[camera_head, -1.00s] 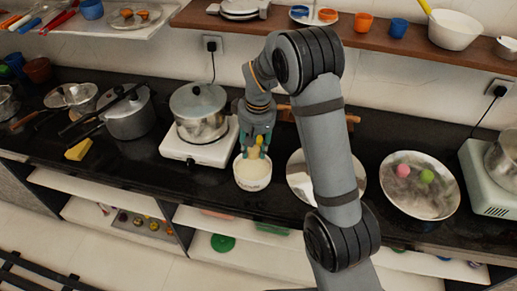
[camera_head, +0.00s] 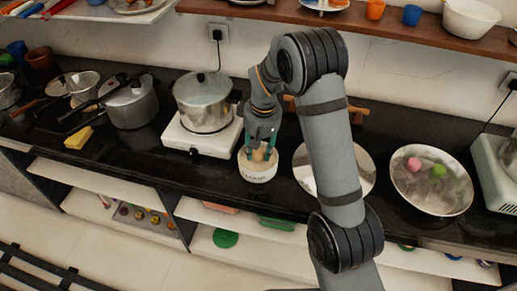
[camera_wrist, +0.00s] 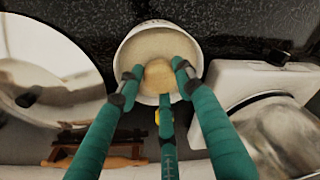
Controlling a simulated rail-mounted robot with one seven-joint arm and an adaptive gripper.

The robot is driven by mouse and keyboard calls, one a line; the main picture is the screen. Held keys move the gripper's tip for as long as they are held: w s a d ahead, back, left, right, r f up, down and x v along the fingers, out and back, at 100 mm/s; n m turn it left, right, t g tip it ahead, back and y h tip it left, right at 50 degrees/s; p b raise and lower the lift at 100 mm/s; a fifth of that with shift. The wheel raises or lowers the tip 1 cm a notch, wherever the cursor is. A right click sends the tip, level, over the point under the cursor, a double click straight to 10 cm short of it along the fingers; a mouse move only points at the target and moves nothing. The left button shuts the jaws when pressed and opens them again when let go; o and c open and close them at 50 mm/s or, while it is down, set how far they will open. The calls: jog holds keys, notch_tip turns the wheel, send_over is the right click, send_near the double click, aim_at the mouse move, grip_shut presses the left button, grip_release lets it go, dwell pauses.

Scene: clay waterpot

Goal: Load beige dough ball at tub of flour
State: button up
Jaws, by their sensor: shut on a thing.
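The beige dough ball (camera_wrist: 159,78) is between the fingers of my gripper (camera_wrist: 158,88), which are shut on it. In the wrist view the ball is over the inside of the white tub of flour (camera_wrist: 133,47), with pale flour around it. In the head view my gripper (camera_head: 260,150) points down into the tub (camera_head: 258,171), and the ball (camera_head: 259,155) shows small between the fingers at the rim. I cannot tell whether the ball touches the flour.
A white hot plate (camera_head: 197,143) with a lidded pot (camera_head: 204,108) stands left of the tub. A round metal plate (camera_head: 362,170) is to its right. Farther right, a wide pan (camera_head: 452,200) holds a pink ball (camera_head: 413,164) and a green ball (camera_head: 438,171).

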aim_at(259, 152)
jog(key=shift+f+b, duration=0.5)
jog(key=shift+b, duration=0.1)
dwell(1.9)
jog(key=shift+r+p, duration=2.75)
jog(key=shift+r, duration=0.8)
